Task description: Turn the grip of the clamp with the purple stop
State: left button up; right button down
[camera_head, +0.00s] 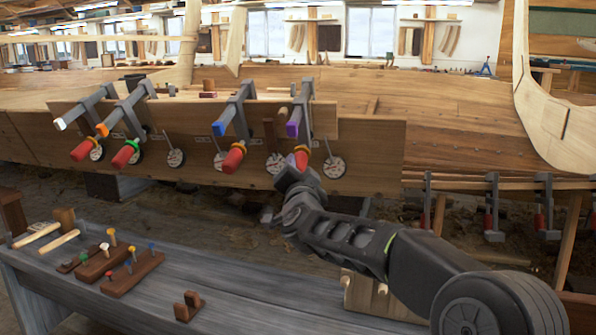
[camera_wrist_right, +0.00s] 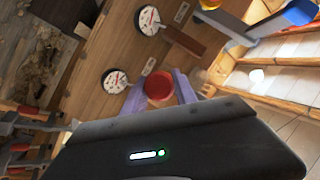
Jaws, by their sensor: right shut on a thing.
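The clamp with the purple stop (camera_head: 292,129) is the rightmost of several clamps on the hull plank. Its grey bar runs up and back over the plank edge. Its red grip (camera_head: 301,155) hangs below, with an orange part showing. My right gripper (camera_head: 297,170) reaches up to this grip from below and hides part of it. In the right wrist view the round red end of the grip (camera_wrist_right: 159,85) sits between my right gripper's two fingers (camera_wrist_right: 160,92), which are shut on it. My left gripper is not in view.
Other clamps have white, orange and blue (camera_head: 227,114) stops. Round dials (camera_head: 335,167) hang along the plank (camera_head: 370,150). A grey bench (camera_head: 230,300) at front left holds pegs in wooden blocks (camera_head: 132,272) and mallets. More clamps (camera_head: 492,210) stand at right.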

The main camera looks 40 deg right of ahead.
jog(key=c, duration=1)
grip_release()
jog(key=shift+o, duration=0.2)
jog(key=shift+s, duration=0.15)
jog(key=p+v, duration=0.1)
jog(key=v, duration=0.6)
jog(key=shift+s+a, duration=0.25)
